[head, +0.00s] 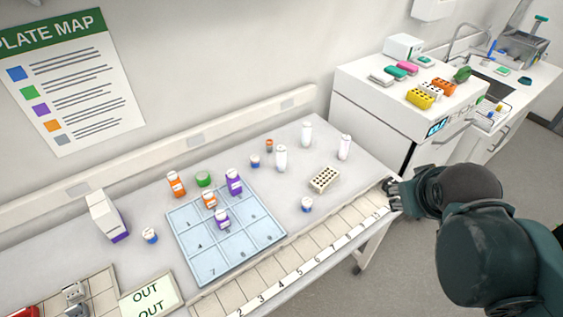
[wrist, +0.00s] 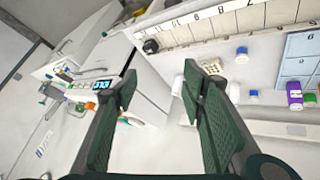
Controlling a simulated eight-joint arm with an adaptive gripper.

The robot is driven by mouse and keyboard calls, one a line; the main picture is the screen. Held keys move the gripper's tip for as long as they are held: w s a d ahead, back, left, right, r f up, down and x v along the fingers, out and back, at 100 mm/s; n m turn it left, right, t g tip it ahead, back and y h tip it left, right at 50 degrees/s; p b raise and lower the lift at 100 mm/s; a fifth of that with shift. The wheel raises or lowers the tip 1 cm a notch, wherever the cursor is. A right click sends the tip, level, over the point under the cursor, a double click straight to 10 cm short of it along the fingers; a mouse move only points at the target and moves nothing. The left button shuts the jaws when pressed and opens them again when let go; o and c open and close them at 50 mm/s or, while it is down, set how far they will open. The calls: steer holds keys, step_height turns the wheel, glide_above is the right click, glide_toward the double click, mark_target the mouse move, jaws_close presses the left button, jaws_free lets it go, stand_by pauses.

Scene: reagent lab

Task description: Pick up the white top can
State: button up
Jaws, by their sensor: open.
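I cannot tell which item is the white top can. Three tall white containers stand at the back right of the bench: one at the back (head: 306,135), one nearer (head: 281,158), one to the right (head: 344,146). Small white-and-blue jars stand near the tube rack (head: 306,205), by the back (head: 255,161) and at the left (head: 150,235). The wrist view shows two white-and-blue items, one higher (wrist: 242,54) and one lower (wrist: 252,96). My gripper (wrist: 160,82) is open and empty. In the head view it (head: 390,193) is at the bench's right edge, apart from all containers.
A beige tube rack (head: 324,180) lies between my gripper and the containers. A blue numbered mat (head: 205,262) holds orange and purple bottles. A green-topped item (head: 203,179) stands behind it. A white cabinet (head: 375,110) stands right of the bench. The bench around the rack is mostly clear.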

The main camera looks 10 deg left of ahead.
mark_target(281, 155)
steer(key=w+a+f+n+t+h+b, duration=0.1)
steer(key=w+a+f+n+t+b, duration=0.15)
steer(key=w+a+n, duration=0.35)
steer(key=w+a+f+n+t+b, duration=0.1)
steer(key=w+f+n+b, duration=0.2)
steer(key=w+n, duration=0.35)
steer(key=w+a+f+n+t+h+b, duration=0.1)
steer(key=w+a+f+n+b, duration=0.25)
steer(key=w, duration=0.45)
steer(key=w+a+f+n+t+y+b, duration=0.1)
steer(key=a+f+n, duration=0.3)
steer(key=a, duration=0.4)
steer(key=w+a+f+n+t+y+b, duration=0.2)
steer(key=a+f+n+b, duration=0.1)
steer(key=a+n, duration=0.4)
steer(key=w+a+f+n+t+y+b, duration=0.1)
steer(key=a+f+n, duration=0.4)
steer(key=a, duration=0.5)
steer(key=shift+w+a+f+n+t+y+b, duration=0.25)
steer(key=shift+n+t+y+b, duration=0.2)
steer(key=shift+t+b, duration=0.4)
steer(key=shift+s+a+f+n, duration=0.15)
steer(key=shift+s+a+n, duration=0.05)
steer(key=shift+a+n, duration=0.3)
steer(key=shift+w, duration=0.15)
steer(key=shift+w+a+b, duration=0.15)
steer(key=shift+w+b, duration=0.15)
steer(key=shift+w, duration=0.9)
steer(key=shift+w, duration=0.15)
